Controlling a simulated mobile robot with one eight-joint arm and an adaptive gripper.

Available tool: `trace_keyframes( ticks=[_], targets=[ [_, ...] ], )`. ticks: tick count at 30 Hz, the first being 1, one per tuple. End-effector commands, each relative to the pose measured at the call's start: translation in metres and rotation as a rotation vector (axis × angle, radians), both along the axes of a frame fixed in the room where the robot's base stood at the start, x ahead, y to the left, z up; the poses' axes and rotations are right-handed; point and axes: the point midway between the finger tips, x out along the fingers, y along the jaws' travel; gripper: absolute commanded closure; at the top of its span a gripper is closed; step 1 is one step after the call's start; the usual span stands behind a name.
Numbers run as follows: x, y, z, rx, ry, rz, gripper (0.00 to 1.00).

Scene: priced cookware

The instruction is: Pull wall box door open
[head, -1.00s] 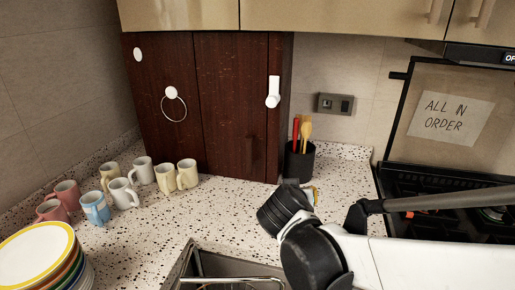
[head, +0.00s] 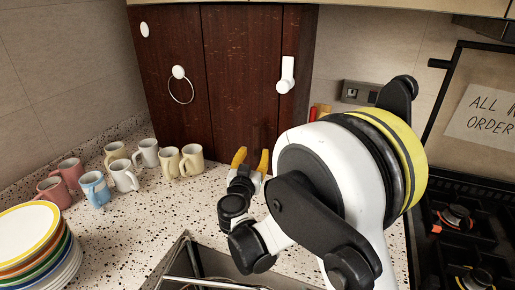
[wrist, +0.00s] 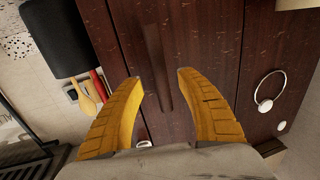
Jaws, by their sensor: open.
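The wall box (head: 165,80) is a dark reddish-brown wooden cabinet standing in the back corner. Its right door (head: 242,80) looks shut, with a vertical seam at its left. In the wrist view, a long dark bar handle (wrist: 157,65) runs down the door (wrist: 205,40). My gripper (head: 251,158) is low in front of the right door, its yellow fingers pointing at it. In the wrist view my gripper (wrist: 155,80) is open and empty, with the fingers to either side of the bar's line. I cannot tell the remaining gap to it.
A white hook (head: 286,75) and a ring holder (head: 179,73) are on the box. Several mugs (head: 123,175) and stacked plates (head: 35,225) stand left. The sink (head: 205,270) is in front, the stove (head: 465,225) right. A black utensil cup (wrist: 65,40) is close beside the box.

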Motion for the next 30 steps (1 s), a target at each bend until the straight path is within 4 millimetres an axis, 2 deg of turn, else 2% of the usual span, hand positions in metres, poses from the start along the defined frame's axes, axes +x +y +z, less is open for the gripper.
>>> trace_keyframes(
  ticks=[3,9,19,20,21,24,30],
  targets=[
    [0.023,-0.004,-0.002,0.000,0.000,-0.002,0.56],
    [0.044,-0.007,-0.001,0.000,0.001,-0.001,0.56],
    [0.049,-0.008,0.000,0.000,0.001,0.000,0.56],
    [0.049,-0.008,0.000,0.000,0.001,0.000,0.61],
    [0.049,-0.007,0.000,0.000,0.001,0.000,0.73],
    [0.049,-0.008,0.000,0.000,0.001,0.000,1.00],
    [0.048,-0.006,0.000,0.000,0.001,-0.001,1.00]
  ],
)
